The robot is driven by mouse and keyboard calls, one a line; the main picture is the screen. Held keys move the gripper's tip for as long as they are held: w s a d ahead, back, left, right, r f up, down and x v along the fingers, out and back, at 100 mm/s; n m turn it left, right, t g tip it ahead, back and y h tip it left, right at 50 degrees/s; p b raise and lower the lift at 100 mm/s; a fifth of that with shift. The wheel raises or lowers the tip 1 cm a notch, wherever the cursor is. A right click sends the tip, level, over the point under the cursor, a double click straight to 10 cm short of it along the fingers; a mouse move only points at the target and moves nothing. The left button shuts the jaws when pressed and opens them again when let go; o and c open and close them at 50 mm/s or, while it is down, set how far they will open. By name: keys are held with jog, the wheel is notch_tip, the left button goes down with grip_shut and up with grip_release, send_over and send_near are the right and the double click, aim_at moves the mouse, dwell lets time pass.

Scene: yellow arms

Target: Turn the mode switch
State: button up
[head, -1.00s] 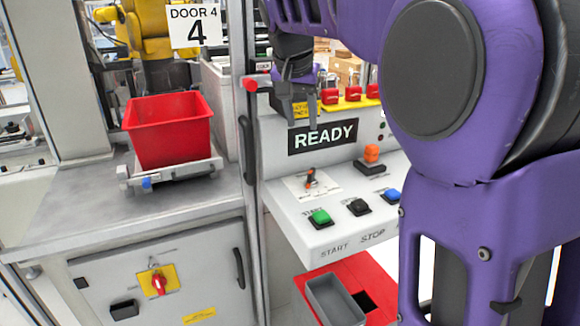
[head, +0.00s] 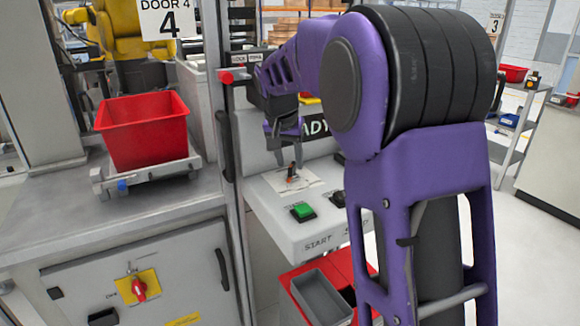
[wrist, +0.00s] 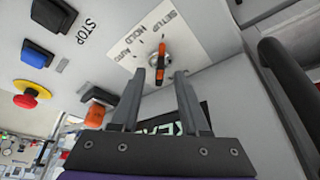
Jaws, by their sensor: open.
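The mode switch (head: 292,172) is a small dark knob with an orange-red pointer. It stands on a white plate on the sloped control panel, behind the green start button. In the wrist view the switch (wrist: 161,62) has SETUP, HOLD and AUTO printed beside it; I cannot tell surely which it points at. My gripper (head: 285,150) is just above the switch in the head view. In the wrist view my gripper (wrist: 160,76) is open, one finger on either side of the line to the switch. Nothing is held, and contact with the switch is not visible.
Close by on the panel are a green button (head: 302,211), a black button (head: 338,199), and, in the wrist view, a blue button (wrist: 36,54), a red emergency knob (wrist: 31,93) and an orange part (wrist: 95,115). A door post (head: 228,140) stands left of the panel.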

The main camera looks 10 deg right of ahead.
jog(key=shift+x, duration=0.85)
jog(key=shift+c, duration=0.3)
grip_shut()
